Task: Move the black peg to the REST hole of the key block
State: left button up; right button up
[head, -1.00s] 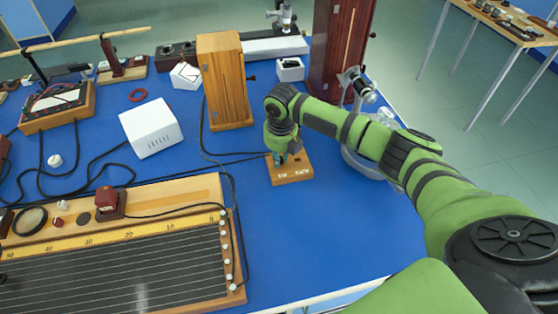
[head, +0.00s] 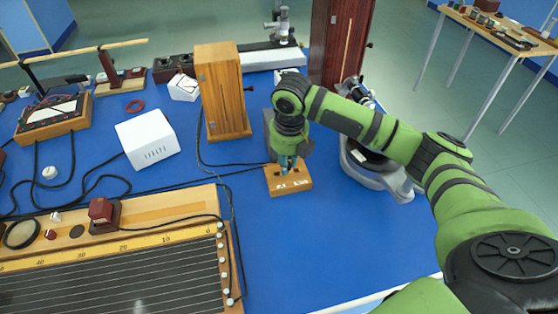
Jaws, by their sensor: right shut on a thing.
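The key block (head: 290,185) is a small wooden block with pale labels on its front edge, lying on the blue bench in the middle of the head view. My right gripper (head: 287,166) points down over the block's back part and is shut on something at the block. The thing in its jaws is hidden by the fingers, so I cannot make out the black peg or tell how deep it sits. The block's holes are also hidden or too small to tell. My left gripper is out of view.
A tall wooden box (head: 222,92) stands behind and left of the block. A white box (head: 147,138) is farther left, and a long wire board (head: 110,265) lies at the front left. A grey round-based instrument (head: 378,172) stands right of the block. Black cables run to the left.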

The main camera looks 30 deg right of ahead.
jog(key=s+r+p, duration=0.3)
jog(key=s+r, duration=0.4)
jog(key=w+p, duration=0.1)
jog(key=w, duration=0.1)
jog(key=w+d+f+p, duration=0.1)
jog(key=w, duration=0.3)
jog(key=shift+w+d+f+p, duration=0.2)
jog(key=shift+w+d+p, duration=0.15)
jog(key=shift+d+p, duration=0.05)
jog(key=shift+g, duration=0.6)
jog(key=shift+w+d+f+b, duration=0.3)
jog(key=shift+w+d+f, duration=0.35)
jog(key=shift+f, duration=1.05)
jog(key=shift+w+d+f+b, duration=0.35)
jog(key=shift+w+d+f, duration=0.25)
jog(key=shift+f, duration=1.05)
jog(key=shift+w+d+f+b, duration=0.3)
jog(key=shift+w+d+f, duration=0.3)
jog(key=shift+f, duration=1.1)
jog(key=shift+w+a+f+b, duration=0.15)
jog(key=shift+f+b, duration=0.4)
jog(key=shift+f, duration=0.5)
